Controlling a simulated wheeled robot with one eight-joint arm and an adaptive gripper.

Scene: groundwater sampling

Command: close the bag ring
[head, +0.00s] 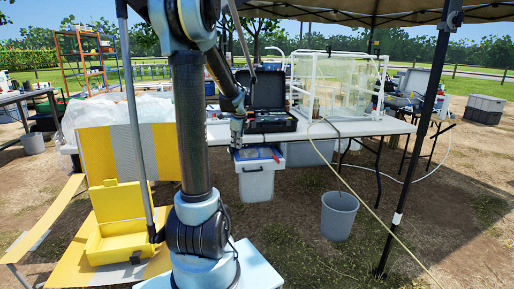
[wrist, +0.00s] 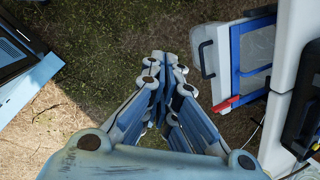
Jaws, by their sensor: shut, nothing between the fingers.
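I cannot make out the bag ring for certain in either view. My gripper (head: 237,140) is shut and empty, pointing down in front of the table's near edge. In the wrist view its fingers (wrist: 168,66) meet over bare ground and grass. A white bin with a blue rim (head: 257,166) stands under the table edge, just beyond my gripper in the head view. In the wrist view the bin's blue frame (wrist: 236,62) surrounds a greyish panel, with a red piece at one corner. It lies right of the fingers, apart from them.
The white table (head: 350,127) carries an open black case (head: 267,95) and a clear framed enclosure (head: 335,80). A grey bucket (head: 339,215) stands right on the ground. A yellow case (head: 118,215) sits left. A dark tent pole (head: 415,140) rises right.

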